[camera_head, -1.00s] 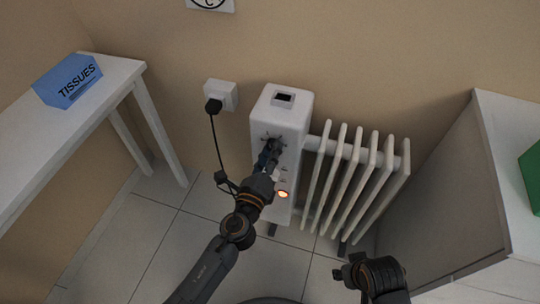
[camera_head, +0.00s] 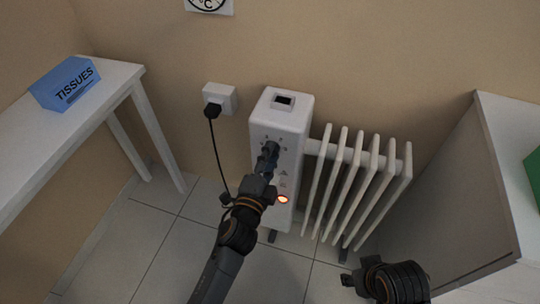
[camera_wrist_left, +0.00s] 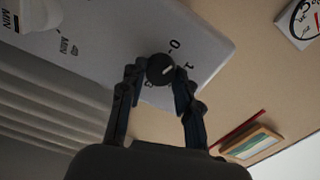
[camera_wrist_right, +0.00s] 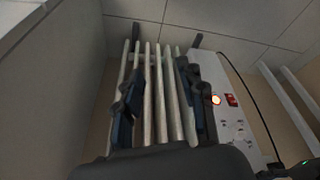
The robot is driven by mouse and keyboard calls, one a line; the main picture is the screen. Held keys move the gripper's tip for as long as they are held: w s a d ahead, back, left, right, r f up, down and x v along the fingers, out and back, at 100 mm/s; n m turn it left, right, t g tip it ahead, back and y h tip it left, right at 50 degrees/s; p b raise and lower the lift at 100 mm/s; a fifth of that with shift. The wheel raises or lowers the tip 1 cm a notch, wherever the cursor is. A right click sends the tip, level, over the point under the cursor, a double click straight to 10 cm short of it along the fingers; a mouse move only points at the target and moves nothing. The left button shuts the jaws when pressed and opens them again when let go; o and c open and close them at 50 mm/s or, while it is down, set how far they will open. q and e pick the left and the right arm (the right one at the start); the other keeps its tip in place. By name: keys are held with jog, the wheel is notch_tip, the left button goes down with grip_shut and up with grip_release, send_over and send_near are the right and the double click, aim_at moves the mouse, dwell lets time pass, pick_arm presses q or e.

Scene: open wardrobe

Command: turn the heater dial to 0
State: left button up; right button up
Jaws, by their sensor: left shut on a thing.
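The white heater (camera_head: 300,112) stands against the wall, with its control panel facing me. My left gripper (camera_head: 268,152) reaches to the upper part of this panel and covers most of the dial in the head view. In the left wrist view the dark round heater dial (camera_wrist_left: 160,69) sits between the two fingertips of the left gripper (camera_wrist_left: 159,78), which are shut on it. The white mark on the dial appears to point toward the printed 1, with the 0 beside it. My right gripper (camera_head: 348,279) is open and empty, away from the heater panel; its fingers are spread in the right wrist view (camera_wrist_right: 155,90).
An orange-lit switch (camera_head: 283,199) glows low on the panel. White fins (camera_head: 358,185) extend to the right. A plug (camera_head: 212,110) with a hanging cord is in the wall socket. A white table (camera_head: 100,103) with a tissue box (camera_head: 65,83) stands left; a cabinet (camera_head: 440,200) stands right.

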pick_arm(q)
jog(key=n, duration=0.3)
jog(key=shift+n+p, duration=0.3)
jog(key=shift+p, duration=0.1)
pick_arm(e)
jog(key=x, duration=0.3)
jog(key=shift+s+a+f, duration=0.1)
jog(key=shift+f, duration=0.2)
pick_arm(q)
jog(key=o, duration=1.1)
jog(key=shift+o, duration=0.2)
jog(key=v, duration=1.2)
